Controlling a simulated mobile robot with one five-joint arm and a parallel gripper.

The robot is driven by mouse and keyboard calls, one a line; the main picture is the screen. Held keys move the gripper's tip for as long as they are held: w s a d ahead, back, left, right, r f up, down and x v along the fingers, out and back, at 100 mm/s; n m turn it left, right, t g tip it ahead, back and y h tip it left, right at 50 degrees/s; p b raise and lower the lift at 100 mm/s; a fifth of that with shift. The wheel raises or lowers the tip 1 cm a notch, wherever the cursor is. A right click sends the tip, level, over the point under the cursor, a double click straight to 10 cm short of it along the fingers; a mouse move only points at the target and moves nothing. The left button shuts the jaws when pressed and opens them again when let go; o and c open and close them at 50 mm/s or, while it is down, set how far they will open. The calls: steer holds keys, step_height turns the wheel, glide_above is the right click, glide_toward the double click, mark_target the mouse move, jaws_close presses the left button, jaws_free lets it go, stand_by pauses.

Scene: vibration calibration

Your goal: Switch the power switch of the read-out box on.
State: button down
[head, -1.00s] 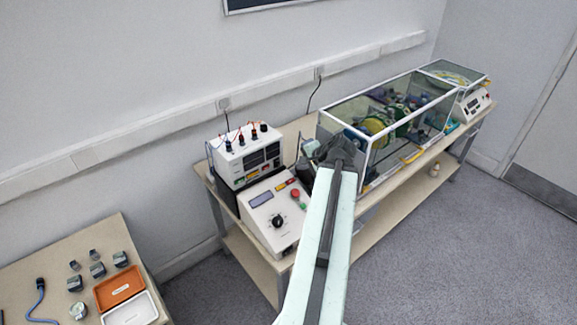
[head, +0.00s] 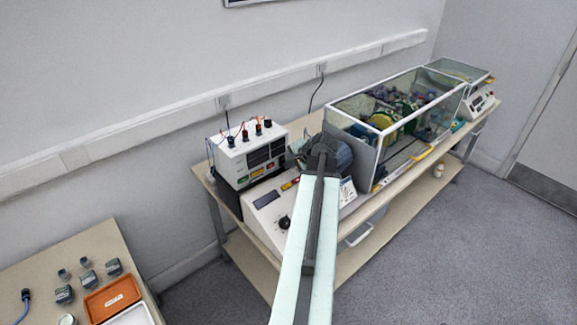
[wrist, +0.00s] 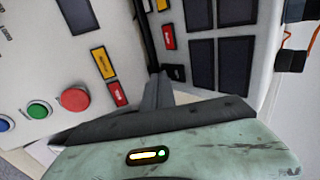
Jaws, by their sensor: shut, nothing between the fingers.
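The white read-out box (head: 233,160) stands at the back left of the bench, with wires plugged into its top. In the wrist view its front face (wrist: 228,32) fills the upper right, with several dark display windows. A red label and a small black part (wrist: 175,72), which looks like a switch, sit on that face. My gripper (head: 295,153) is shut and empty at the right end of the box. In the wrist view my gripper's tip (wrist: 157,80) is just left of the black part; I cannot tell whether they touch.
A sloped control console (head: 258,222) stands in front of the box; its red button (wrist: 75,99) and green button (wrist: 38,109) are near my gripper. A glass-walled case (head: 405,125) is to the right. A side table with an orange tray (head: 112,299) is at the lower left.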

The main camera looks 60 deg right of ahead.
steer(key=shift+w, duration=0.1)
steer(key=shift+w+a+f, duration=0.1)
steer(key=shift+w+a, duration=0.05)
steer(key=shift+w, duration=0.1)
steer(key=shift+s, duration=0.15)
